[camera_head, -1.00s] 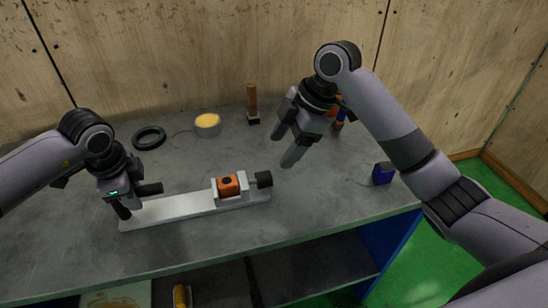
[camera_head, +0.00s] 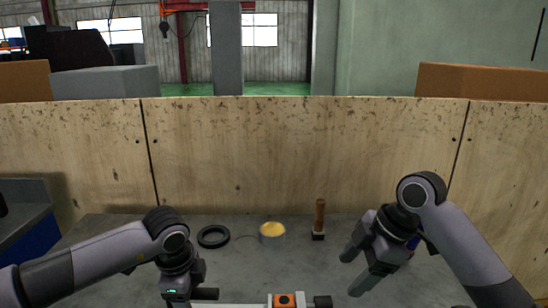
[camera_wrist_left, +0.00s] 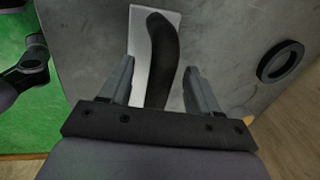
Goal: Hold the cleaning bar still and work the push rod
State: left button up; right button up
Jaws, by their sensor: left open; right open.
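The pale bar (camera_head: 242,305), with an orange block (camera_head: 284,299) and a black knob (camera_head: 322,301) at its right, is cut by the bottom edge of the head view. I cannot tell which part is the push rod. My left gripper (camera_head: 190,297) is open over its left part. In the left wrist view, a black curved handle (camera_wrist_left: 163,55) lies between the open fingers (camera_wrist_left: 157,85), with gaps on both sides, over the white bar (camera_wrist_left: 139,60). My right gripper (camera_head: 353,270) is open and empty, up and right of the black knob.
A plywood wall (camera_head: 290,150) closes the back.

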pick_arm(q)
notch_tip(320, 180, up, 12)
jog(key=s, duration=0.2)
jog(key=shift+s+f, duration=0.15)
jog(key=shift+f, duration=0.1)
